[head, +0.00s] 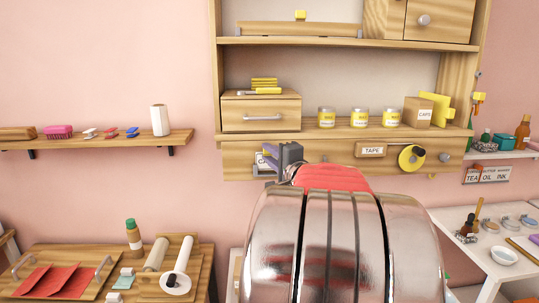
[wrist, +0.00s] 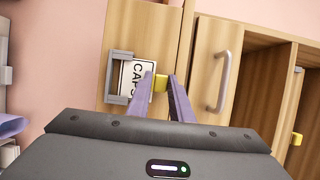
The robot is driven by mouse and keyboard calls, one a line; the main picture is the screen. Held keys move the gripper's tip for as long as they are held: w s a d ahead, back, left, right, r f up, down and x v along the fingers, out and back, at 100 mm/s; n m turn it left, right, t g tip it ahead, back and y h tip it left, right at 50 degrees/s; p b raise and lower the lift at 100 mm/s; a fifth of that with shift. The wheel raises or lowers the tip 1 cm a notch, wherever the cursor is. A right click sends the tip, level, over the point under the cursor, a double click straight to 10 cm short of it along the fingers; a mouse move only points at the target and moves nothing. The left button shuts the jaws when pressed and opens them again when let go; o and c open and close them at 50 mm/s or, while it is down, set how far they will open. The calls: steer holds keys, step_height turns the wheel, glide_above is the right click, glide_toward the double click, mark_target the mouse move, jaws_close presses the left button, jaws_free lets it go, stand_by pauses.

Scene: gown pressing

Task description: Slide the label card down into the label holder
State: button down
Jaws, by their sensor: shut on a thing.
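The label card (wrist: 138,72) is white with a dark border and reads CAPS. A yellow block (wrist: 160,84) at its edge sits between the purple fingers of my gripper (wrist: 163,78), which is shut on it. The grey label holder (wrist: 110,78) is a U-shaped frame on a wooden front. The card's far part overlaps the holder between its side rails; I cannot tell how deep it sits. One finger covers part of the card. In the head view the card (head: 261,159) shows just left of my gripper (head: 276,163), largely hidden by it.
A cupboard handle (wrist: 225,80) stands right of the fingers in the wrist view. On the shelf above are yellow-labelled jars (head: 360,117) and a CAPS box (head: 418,112). A TAPE label (head: 373,150) and tape roll (head: 411,157) are to the right. A side shelf (head: 100,141) is left.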

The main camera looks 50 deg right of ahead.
steer(key=shift+f, duration=0.55)
stand_by(0.6)
steer(key=c, duration=1.5)
jaws_free()
steer(key=shift+s, duration=0.1)
steer(key=v, duration=1.3)
steer(key=shift+s+a, duration=0.25)
